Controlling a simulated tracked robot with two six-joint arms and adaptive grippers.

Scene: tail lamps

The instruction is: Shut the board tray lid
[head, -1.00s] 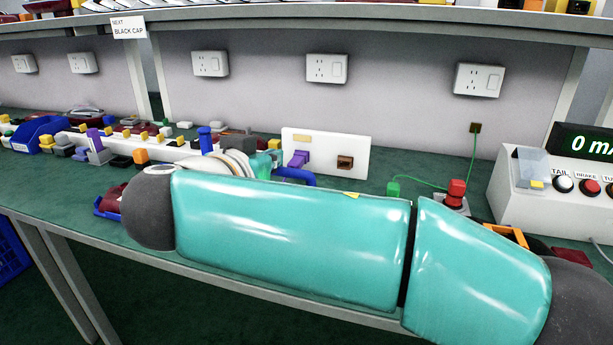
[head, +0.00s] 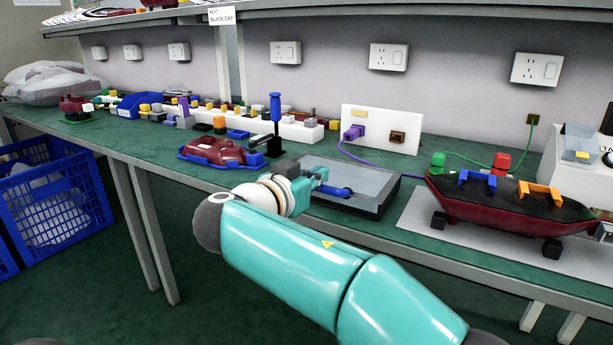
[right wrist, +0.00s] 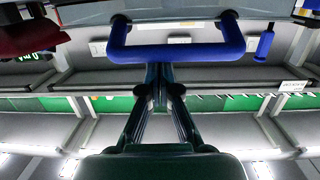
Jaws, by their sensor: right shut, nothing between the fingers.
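The board tray (head: 388,200) is a dark, shallow box near the bench's front edge in the head view. Its grey see-through lid (head: 365,178) lies over it, nearly flat; I cannot tell whether it is fully down. A blue bar handle (head: 340,191) is at the lid's front, and shows large in the right wrist view (right wrist: 178,52). My right gripper (head: 322,174) is at the lid's front left, by the handle. Its fingers (right wrist: 160,72) are shut and empty, with tips close to the handle; contact is unclear. My arm hides the tray's near left corner. My left gripper is out of view.
A red lamp housing (head: 215,151) in a blue tray and a blue-handled tool (head: 275,110) stand left of the tray. A dark red lamp body (head: 500,212) stands on the right. A purple cable (head: 375,168) runs behind the tray.

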